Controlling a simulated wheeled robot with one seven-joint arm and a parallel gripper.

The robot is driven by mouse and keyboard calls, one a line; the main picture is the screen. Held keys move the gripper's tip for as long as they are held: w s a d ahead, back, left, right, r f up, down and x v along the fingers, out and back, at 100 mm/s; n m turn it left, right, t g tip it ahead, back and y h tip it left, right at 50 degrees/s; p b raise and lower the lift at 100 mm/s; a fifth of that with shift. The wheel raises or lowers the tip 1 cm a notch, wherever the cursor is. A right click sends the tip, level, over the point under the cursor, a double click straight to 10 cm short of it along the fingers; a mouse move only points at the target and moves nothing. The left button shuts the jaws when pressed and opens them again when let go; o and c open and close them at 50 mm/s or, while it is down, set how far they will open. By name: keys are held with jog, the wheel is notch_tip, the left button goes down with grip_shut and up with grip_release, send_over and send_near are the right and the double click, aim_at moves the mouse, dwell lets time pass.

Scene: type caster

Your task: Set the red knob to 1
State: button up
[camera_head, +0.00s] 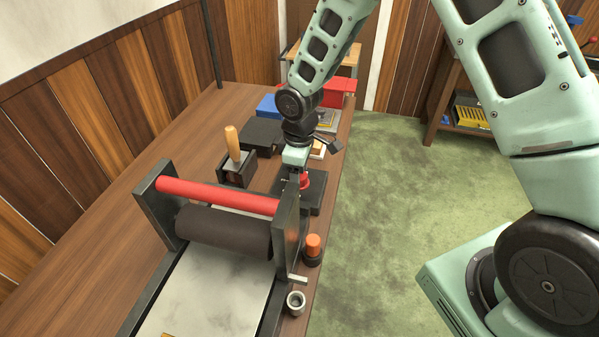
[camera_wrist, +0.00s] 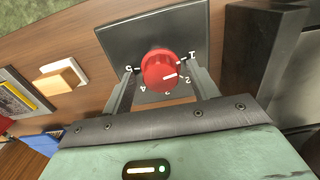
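The red knob (camera_wrist: 160,68) sits on a dark square plate (camera_wrist: 125,42) with white numbers 1 to 5 around it. Its white pointer mark points toward the 2; the 1 is further up on the right. In the wrist view my gripper (camera_wrist: 160,76) has one finger on each side of the knob, with visible gaps, so it looks open. In the head view the knob (camera_head: 305,181) is partly hidden by my gripper (camera_head: 297,172), which points down at it.
A press with a red bar (camera_head: 218,195) and dark roller (camera_head: 224,231) stands close to the left. An orange-topped stamp (camera_head: 313,246) and a grey ring (camera_head: 296,303) are nearby. A wooden-handled tool (camera_head: 233,143) and dark block (camera_head: 262,135) stand behind.

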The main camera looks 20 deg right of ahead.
notch_tip(320, 180, up, 17)
jog(key=b, duration=0.1)
jog(key=shift+r, duration=0.2)
dwell(0.4)
jog(key=shift+s, duration=0.1)
jog(key=s+d+f+m+t, duration=0.2)
jog(key=s+d+m+t, duration=0.1)
jog(key=s+d+m, duration=1)
jog(key=s+a+r+n+g, duration=0.1)
jog(key=s+a+n, duration=0.4)
jog(key=s+a, duration=0.2)
jog(key=s+a+r+n+g, duration=0.1)
jog(key=s+a+n, duration=0.4)
jog(key=a, duration=0.7)
jog(key=shift+s+g+y, duration=0.3)
jog(key=shift+s+g, duration=0.2)
jog(key=shift+s, duration=0.4)
jog(key=shift+a, duration=0.1)
